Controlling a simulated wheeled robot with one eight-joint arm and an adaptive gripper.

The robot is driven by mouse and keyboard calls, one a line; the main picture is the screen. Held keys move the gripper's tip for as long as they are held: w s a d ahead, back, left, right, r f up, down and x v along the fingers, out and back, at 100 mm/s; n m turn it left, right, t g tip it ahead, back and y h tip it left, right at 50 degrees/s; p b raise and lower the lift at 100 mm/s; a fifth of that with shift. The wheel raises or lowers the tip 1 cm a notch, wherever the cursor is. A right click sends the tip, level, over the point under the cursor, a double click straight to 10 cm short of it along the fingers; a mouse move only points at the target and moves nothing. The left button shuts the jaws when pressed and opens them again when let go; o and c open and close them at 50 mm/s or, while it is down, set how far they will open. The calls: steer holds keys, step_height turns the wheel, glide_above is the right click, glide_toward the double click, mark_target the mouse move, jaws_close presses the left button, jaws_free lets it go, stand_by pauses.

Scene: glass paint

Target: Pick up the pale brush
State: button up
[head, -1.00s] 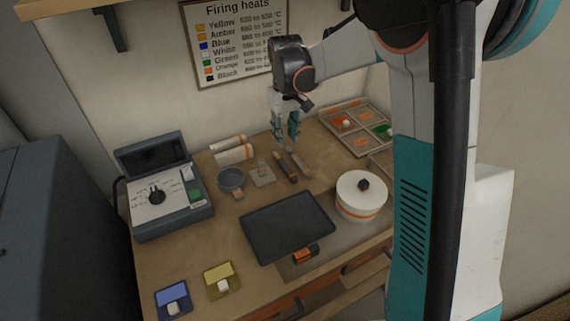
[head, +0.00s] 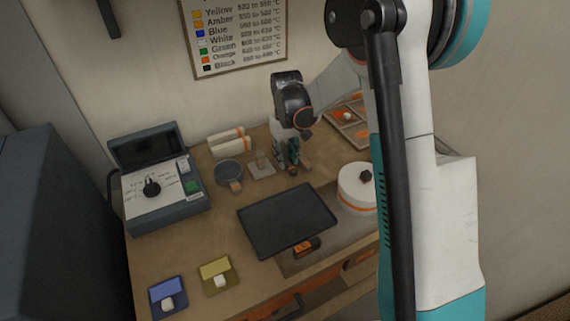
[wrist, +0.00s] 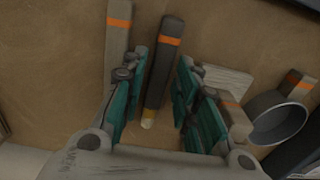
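The pale brush (wrist: 118,42), a light grey-brown stick with an orange band, lies on the table at the left of the wrist view. Beside it lies a darker brush (wrist: 164,62) with an orange band and a pale tip. My gripper (wrist: 154,85) is open and empty. Its fingers stand either side of the dark brush. The pale brush lies outside the left finger. In the head view my gripper (head: 290,155) is low over the brushes and hides most of them. Whether the fingers touch either brush I cannot tell.
A small square plate (head: 263,171) and a grey round dish (head: 229,174) are left of the brushes. A black tray (head: 287,220) lies in front. A white round pot (head: 356,190) and a compartment tray (head: 350,130) stand to the right. White rolls (head: 230,141) lie behind.

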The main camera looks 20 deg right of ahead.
mark_target(286, 160)
steer(key=shift+f, duration=0.3)
jaws_close()
steer(key=shift+r, duration=0.1)
step_height(286, 160, up, 20)
steer(key=p, duration=0.5)
steer(key=shift+c, duration=1.5)
jaws_free()
jaws_close()
